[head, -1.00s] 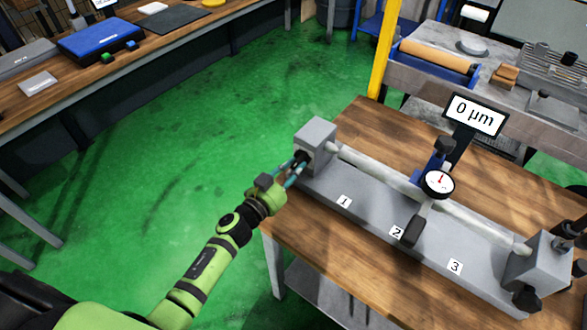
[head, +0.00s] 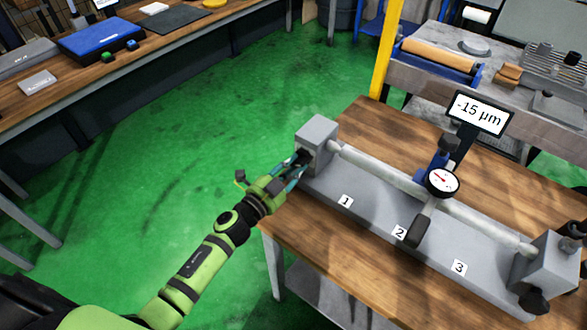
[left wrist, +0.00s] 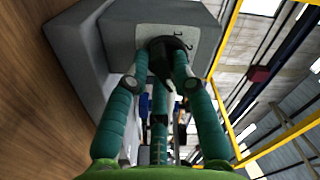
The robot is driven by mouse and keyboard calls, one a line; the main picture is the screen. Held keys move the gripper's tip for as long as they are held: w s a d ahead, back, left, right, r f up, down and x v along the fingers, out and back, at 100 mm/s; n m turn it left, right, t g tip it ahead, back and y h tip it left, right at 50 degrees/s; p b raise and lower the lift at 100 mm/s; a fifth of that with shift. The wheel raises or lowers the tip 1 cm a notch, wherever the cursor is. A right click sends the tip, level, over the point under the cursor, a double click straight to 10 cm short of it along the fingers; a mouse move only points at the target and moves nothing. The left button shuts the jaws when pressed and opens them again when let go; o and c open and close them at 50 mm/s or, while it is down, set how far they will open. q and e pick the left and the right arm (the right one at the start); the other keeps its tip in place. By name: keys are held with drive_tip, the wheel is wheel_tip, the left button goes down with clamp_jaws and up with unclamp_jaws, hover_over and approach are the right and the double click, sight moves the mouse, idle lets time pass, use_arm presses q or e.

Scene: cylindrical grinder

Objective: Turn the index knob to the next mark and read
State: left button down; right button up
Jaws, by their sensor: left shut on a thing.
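The black index knob (left wrist: 168,48) sits on the end face of the left grey block (head: 318,140). Behind it in the left wrist view is a light plate (left wrist: 190,38) with the marks 1 and 2. My left gripper (head: 298,164) is shut on the knob, its teal fingers around it. The fingers partly hide the knob, and I cannot tell exactly which mark it points to. The display (head: 480,114) reads -15 µm. The dial gauge (head: 442,181) rests at the bar (head: 390,173) near label 2, its red needle tilted up-left. My right gripper is not in view.
The grey bed (head: 375,222) carries labels 1, 2 and 3, with the right grey block (head: 548,262) at its far end. It stands on a wooden table (head: 375,125). A yellow post (head: 383,50) rises behind. Green floor is open left of the table.

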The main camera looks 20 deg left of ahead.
use_arm(q)
drive_tip(key=shift+m, duration=0.9)
drive_tip(key=c, duration=1)
unclamp_jaws()
drive_tip(key=shift+c, duration=0.2)
drive_tip(key=v, duration=1.2)
drive_tip(key=shift+r, duration=0.1)
drive_tip(key=shift+a, duration=0.1)
